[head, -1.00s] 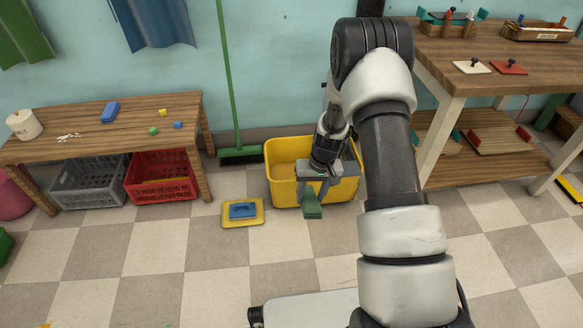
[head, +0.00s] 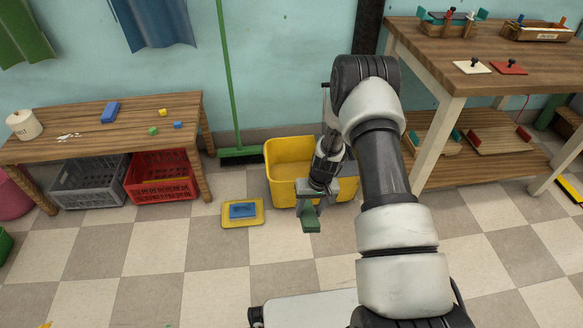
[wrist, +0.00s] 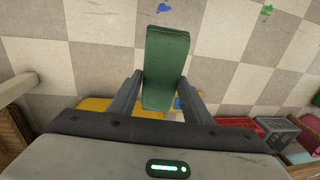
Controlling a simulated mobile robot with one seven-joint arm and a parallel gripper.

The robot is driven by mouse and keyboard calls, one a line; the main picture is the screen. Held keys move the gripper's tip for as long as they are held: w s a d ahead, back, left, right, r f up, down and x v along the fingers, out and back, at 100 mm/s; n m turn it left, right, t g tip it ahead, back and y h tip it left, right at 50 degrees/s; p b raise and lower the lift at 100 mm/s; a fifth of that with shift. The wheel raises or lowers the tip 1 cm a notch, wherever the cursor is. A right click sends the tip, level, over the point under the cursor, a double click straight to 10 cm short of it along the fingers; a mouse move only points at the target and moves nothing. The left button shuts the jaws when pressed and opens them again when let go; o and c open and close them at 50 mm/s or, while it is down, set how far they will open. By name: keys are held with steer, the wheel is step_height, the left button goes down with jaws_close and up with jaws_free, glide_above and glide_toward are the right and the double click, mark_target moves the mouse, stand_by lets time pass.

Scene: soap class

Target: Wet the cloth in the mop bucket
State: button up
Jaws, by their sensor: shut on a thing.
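A folded green cloth (head: 309,217) hangs from my gripper (head: 309,196). In the wrist view the cloth (wrist: 166,65) is a flat green strip between the two fingers of my gripper (wrist: 160,95), which is shut on it. The yellow mop bucket (head: 288,152) stands on the floor by the wall. In the head view my gripper and the cloth are in front of the bucket's near side, and the cloth is outside its opening. My wrist covers part of the bucket, and its inside bottom is hidden.
A yellow tray (head: 229,219) with a blue block (head: 243,210) lies on the floor left of the bucket. A green broom (head: 240,152) leans on the wall behind. A low wooden table (head: 85,135) is at left, a workbench (head: 480,60) at right.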

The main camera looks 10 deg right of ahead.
step_height(320, 180, down, 11)
stand_by(1.1)
stand_by(1.9)
steer(key=shift+r+p, duration=1.05)
steer(key=shift+r, duration=0.95)
